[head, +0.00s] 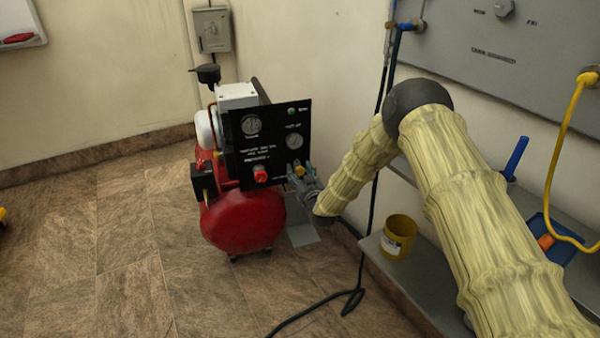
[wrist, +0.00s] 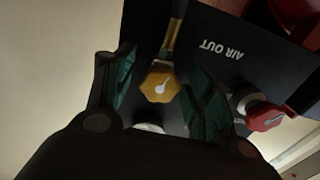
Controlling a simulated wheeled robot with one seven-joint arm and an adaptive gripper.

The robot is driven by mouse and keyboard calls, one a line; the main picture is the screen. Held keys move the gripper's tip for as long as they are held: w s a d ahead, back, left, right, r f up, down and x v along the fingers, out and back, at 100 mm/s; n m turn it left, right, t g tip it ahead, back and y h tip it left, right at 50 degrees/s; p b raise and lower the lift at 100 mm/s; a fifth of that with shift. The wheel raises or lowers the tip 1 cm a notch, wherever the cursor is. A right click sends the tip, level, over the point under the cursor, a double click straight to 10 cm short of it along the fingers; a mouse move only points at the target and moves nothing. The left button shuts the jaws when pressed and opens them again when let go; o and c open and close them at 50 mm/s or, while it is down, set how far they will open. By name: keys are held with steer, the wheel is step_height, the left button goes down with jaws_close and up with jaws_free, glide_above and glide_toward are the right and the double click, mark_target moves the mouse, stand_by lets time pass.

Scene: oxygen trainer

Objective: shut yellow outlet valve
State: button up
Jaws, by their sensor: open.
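The yellow outlet valve (wrist: 160,84) is a lobed knob with a pale pointer mark, on a black panel by the words "AIR OUT". In the wrist view it sits between the two green-padded fingers of my gripper (wrist: 165,90), which are apart, with a gap on each side of the knob. In the head view my gripper (head: 306,182) is at the lower right of the black panel (head: 268,140), and a bit of the yellow valve (head: 299,171) shows by the fingers. I cannot tell whether a finger touches the knob.
A red knob (head: 260,174) is on the same panel; a red knob also shows right of my gripper in the wrist view (wrist: 264,117). The panel stands on a red compressor tank (head: 243,220). A yellow cup (head: 398,237) stands on a grey shelf (head: 428,285). A dark hose (head: 322,303) lies on the floor.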

steer(key=v, duration=1.2)
steer(key=shift+w, duration=0.1)
steer(key=b, duration=0.6)
steer(key=w+f+b, duration=0.1)
steer(key=b, duration=0.4)
steer(key=shift+w+d+b, duration=0.2)
steer(key=shift+w+b, duration=0.1)
steer(key=shift+b, duration=0.05)
steer(key=b, duration=0.6)
steer(key=shift+a+r+b, duration=0.15)
steer(key=shift+b, duration=0.2)
steer(key=b, duration=0.1)
steer(key=r+b, duration=0.1)
steer(key=b, duration=0.1)
steer(key=shift+s+a, duration=0.2)
steer(key=shift+a, duration=0.05)
steer(key=b+x, duration=0.4)
steer(key=x, duration=0.5)
steer(key=shift+w+a, duration=0.1)
steer(key=shift+w, duration=0.2)
steer(key=shift+w+a+b, duration=0.2)
steer(key=shift+w+b, duration=0.2)
steer(key=shift+w, duration=0.15)
